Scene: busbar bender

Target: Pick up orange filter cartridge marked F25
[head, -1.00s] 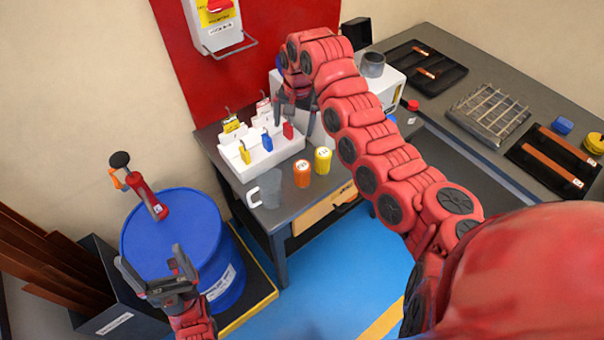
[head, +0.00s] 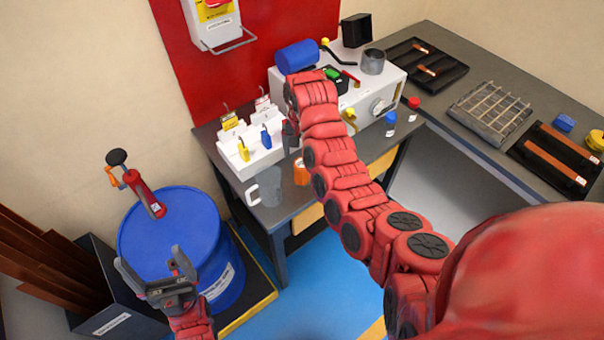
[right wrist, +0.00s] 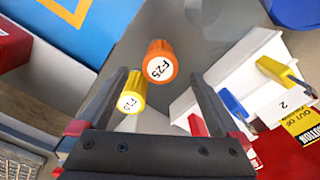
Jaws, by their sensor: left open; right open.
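The orange filter cartridge (head: 301,172) stands on the small dark table, partly hidden by my right arm in the head view. In the right wrist view the orange cartridge (right wrist: 160,62) shows its white F25 label, beyond and roughly between my open fingertips. My right gripper (right wrist: 160,82) is open and empty, above the cartridges; in the head view only a dark finger shows beside the arm. A yellow cartridge (right wrist: 131,95) stands close by, in line with the left finger; its label is hard to read. My left gripper (head: 150,266) is open and empty near the blue drum.
A white lockout rack (head: 255,158) with tags and padlocks stands beside the cartridges. A grey mug (head: 270,187) is near the table's front edge. A blue drum (head: 175,235) is at left.

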